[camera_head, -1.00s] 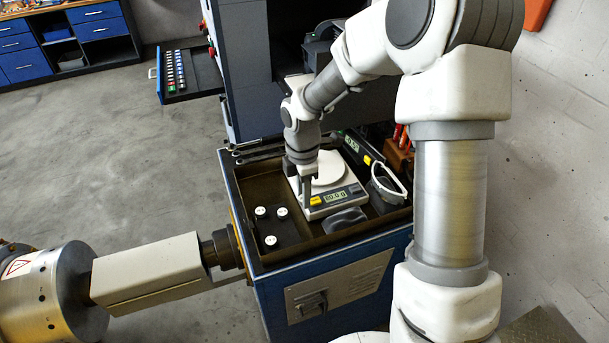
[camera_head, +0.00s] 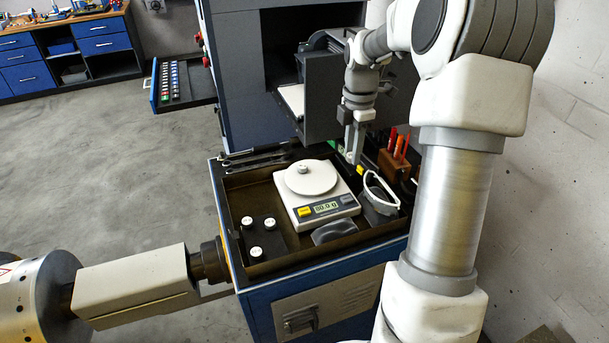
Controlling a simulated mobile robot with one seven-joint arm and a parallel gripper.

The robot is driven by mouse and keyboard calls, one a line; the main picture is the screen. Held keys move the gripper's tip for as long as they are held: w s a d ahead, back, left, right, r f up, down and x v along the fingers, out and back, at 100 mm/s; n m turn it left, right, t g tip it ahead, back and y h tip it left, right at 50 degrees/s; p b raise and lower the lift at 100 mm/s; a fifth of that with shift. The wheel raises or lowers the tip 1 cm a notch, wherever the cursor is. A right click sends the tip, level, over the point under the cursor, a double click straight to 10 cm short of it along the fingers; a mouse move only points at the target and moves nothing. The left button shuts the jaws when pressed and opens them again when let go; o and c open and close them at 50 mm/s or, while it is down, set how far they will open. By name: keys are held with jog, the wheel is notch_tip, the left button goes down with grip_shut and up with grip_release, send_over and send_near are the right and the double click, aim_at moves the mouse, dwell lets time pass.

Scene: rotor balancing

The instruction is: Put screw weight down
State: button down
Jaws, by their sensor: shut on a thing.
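My gripper (camera_head: 354,152) points down above the back right of the tray, to the right of and behind the white scale (camera_head: 326,208). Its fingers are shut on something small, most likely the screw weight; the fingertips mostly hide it. A small round weight (camera_head: 303,170) with a pale top stands on the scale's round white pan (camera_head: 312,180). The scale's display is lit, its digits too small to read surely. Several other white-topped weights (camera_head: 270,223) stand on a dark block at the tray's left. A second dark device with a yellow button (camera_head: 361,170) is partly hidden behind my gripper.
The brown tray (camera_head: 240,200) sits on a blue cabinet. Safety glasses (camera_head: 381,190) and a dark grey object (camera_head: 335,231) lie right and in front of the scale. A wooden holder with red-handled tools (camera_head: 396,160) stands behind right. The machine housing (camera_head: 235,80) rises behind.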

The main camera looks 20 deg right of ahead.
jog(key=p, duration=0.2)
send_over(309, 182)
notch_tip(309, 182, down, 6)
jog(key=shift+f, duration=0.25)
jog(key=shift+a+f, duration=0.1)
jog(key=shift+f, duration=1.95)
jog(key=shift+f, duration=0.2)
jog(key=c, duration=0.9)
grip_release()
jog(key=shift+r, duration=0.15)
